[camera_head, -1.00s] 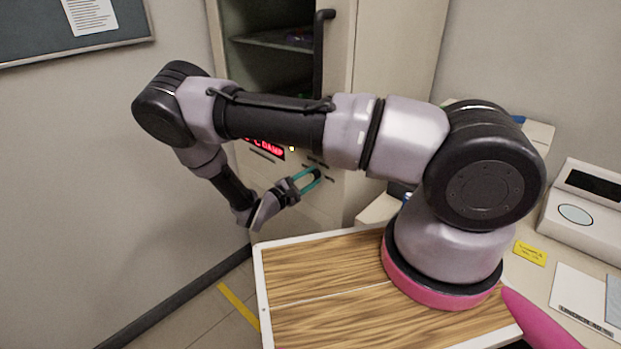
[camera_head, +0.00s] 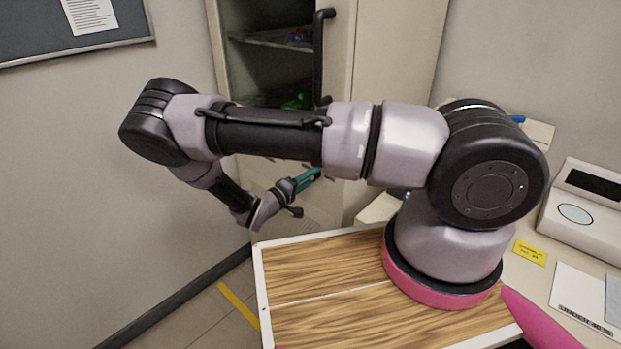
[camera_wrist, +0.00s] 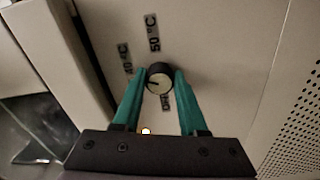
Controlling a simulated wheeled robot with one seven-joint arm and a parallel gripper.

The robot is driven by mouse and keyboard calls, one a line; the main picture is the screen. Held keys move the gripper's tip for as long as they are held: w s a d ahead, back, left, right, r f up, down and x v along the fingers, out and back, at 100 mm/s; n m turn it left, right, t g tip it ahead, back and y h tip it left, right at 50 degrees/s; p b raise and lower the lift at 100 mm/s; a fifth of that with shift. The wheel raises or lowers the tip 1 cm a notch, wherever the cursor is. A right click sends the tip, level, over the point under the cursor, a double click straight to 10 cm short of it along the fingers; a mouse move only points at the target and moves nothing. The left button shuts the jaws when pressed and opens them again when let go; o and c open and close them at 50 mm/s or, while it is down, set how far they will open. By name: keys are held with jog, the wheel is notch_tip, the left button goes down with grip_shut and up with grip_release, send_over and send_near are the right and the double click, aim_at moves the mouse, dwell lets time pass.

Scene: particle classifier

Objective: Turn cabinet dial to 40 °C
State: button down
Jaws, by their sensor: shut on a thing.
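The cabinet dial (camera_wrist: 160,78) is a small round knob with a dark rim and a pale face, and a dark mark sits on the left part of its face. My gripper (camera_wrist: 160,75) has its teal fingers closed on both sides of the dial. A "50 °C" label (camera_wrist: 152,32) is above the dial. Another temperature label (camera_wrist: 125,58) is at upper left, its first digit hard to read. A third label (camera_wrist: 166,102) below is partly covered. In the head view, my gripper (camera_head: 308,179) is at the cabinet front, and my arm hides the dial.
The cabinet (camera_head: 335,190) has an open upper compartment with shelves and a black handle (camera_head: 322,55). A wooden-topped surface (camera_head: 330,280) lies in front, under my arm's base. A perforated panel (camera_wrist: 300,115) is right of the dial. A small light (camera_wrist: 146,131) glows between the fingers.

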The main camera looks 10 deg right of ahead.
jog(key=shift+m, duration=0.5)
jog(key=shift+c, duration=2.2)
grip_release()
jog(key=v, duration=1.1)
jog(key=shift+f, duration=0.1)
